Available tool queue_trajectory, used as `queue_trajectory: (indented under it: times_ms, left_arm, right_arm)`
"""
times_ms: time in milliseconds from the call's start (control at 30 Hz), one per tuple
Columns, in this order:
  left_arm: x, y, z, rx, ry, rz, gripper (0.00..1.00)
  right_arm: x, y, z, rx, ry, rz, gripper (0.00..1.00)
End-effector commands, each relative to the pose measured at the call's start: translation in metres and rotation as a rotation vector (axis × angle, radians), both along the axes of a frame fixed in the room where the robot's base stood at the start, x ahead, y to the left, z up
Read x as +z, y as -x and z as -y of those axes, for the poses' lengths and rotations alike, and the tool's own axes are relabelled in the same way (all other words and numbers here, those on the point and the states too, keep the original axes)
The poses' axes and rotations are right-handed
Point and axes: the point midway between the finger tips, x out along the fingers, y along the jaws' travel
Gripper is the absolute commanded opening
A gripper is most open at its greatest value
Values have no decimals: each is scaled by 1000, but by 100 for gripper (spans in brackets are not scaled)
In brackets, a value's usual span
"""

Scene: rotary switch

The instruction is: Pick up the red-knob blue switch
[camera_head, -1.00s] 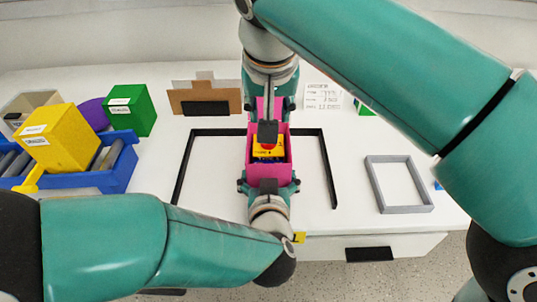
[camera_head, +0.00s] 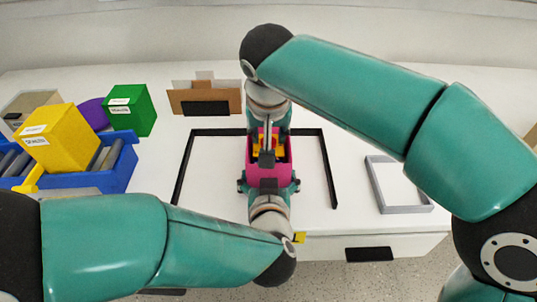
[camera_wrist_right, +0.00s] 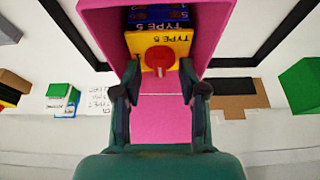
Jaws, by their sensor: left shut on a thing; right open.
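A red knob (camera_wrist_right: 159,59) sits on a yellow block (camera_wrist_right: 180,45) marked TYPE 5 inside the magenta box (camera_wrist_right: 215,18) in the right wrist view. A blue face (camera_wrist_right: 140,14), also lettered TYPE 5, shows beyond the yellow block; I cannot tell if they are one body. My right gripper (camera_wrist_right: 160,88) is open, its fingers to either side of and just short of the knob. In the head view, it reaches in from the far side and partly hides the contents. My left gripper (camera_head: 268,186) is shut on the near wall of the magenta box (camera_head: 267,172).
A black frame (camera_head: 180,167) is marked around the box on the white table. A grey frame (camera_head: 404,209) lies to the right. A blue bin (camera_head: 118,172) with a yellow box (camera_head: 62,138), a green box (camera_head: 138,108) and a cardboard piece (camera_head: 205,96) stand left.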

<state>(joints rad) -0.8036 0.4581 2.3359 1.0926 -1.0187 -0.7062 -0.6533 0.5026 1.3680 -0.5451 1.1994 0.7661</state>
Motion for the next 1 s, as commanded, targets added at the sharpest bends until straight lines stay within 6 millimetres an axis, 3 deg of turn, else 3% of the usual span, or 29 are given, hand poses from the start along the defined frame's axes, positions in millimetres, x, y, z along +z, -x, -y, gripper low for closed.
queue_trajectory:
  times_ms: [33, 200, 300, 833, 1000]
  left_arm:
    - [1, 0, 0, 0, 0, 2, 54]
    - [1, 0, 0, 0, 0, 1, 54]
    - [1, 0, 0, 0, 0, 2, 54]
    - [1, 0, 0, 0, 0, 2, 54]
    - [1, 0, 0, 0, 0, 2, 54]
  right_arm:
    - [0, 0, 0, 0, 0, 0, 40]
    - [1, 0, 0, 0, 0, 0, 12]
    - [0, 0, 0, 0, 0, 0, 0]
    - [1, 0, 0, 0, 0, 0, 0]
    - [14, -1, -1, -1, -1, 3, 0]
